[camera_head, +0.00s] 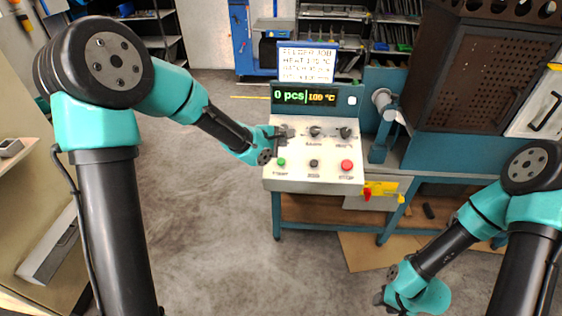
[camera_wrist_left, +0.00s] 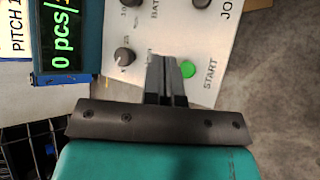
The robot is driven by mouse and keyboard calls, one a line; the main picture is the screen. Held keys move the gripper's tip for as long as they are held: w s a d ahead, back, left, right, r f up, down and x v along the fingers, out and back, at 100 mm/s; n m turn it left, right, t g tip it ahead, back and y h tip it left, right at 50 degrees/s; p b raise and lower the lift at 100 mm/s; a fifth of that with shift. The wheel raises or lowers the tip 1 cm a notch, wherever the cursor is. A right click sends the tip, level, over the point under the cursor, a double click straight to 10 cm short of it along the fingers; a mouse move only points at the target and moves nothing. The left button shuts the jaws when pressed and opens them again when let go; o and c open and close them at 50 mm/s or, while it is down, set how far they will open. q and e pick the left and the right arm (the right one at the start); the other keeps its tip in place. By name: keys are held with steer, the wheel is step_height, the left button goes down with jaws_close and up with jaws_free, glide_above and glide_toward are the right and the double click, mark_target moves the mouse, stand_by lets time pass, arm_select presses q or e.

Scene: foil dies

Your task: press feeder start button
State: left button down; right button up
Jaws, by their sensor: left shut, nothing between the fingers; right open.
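The control panel (camera_head: 330,178) has a green button (camera_head: 281,162) at its lower left. In the left wrist view the green button (camera_wrist_left: 188,69) has the label START beside it. My left gripper (camera_head: 281,134) is over the panel's left side, just above the green button in the picture. In the left wrist view its fingers (camera_wrist_left: 165,62) are shut and empty, beside the button; I cannot tell whether they touch the panel. My right gripper (camera_head: 382,299) is open, low in the picture and away from the panel.
A black button (camera_head: 313,163) and a red button (camera_head: 347,166) sit right of the green one. Knobs (camera_head: 315,132) line the row above; one knob (camera_wrist_left: 124,56) is close to my left fingers. The display (camera_head: 313,97) reads 0 pcs. A red-handled switch (camera_head: 367,194) is below.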

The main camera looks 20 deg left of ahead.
mark_target(281, 164)
arm_select(q)
steer(key=shift+w+a+f, duration=0.1)
steer(key=shift+w+f, duration=0.35)
steer(key=shift+f, duration=0.95)
steer(key=shift+w+a+f, duration=0.1)
steer(key=shift+w+f, duration=0.35)
steer(key=shift+f, duration=0.95)
steer(key=shift+w+a+f, duration=0.1)
steer(key=shift+w+f, duration=0.35)
steer(key=shift+f, duration=0.95)
steer(key=shift+f, duration=0.1)
steer(key=shift+w+f, duration=0.1)
steer(key=shift+f, duration=0.2)
steer(key=shift+w+f, duration=0.15)
steer(key=shift+f, duration=0.35)
steer(key=shift+r, duration=0.15)
steer(key=shift+s+r, duration=0.25)
steer(key=shift+r, duration=0.55)
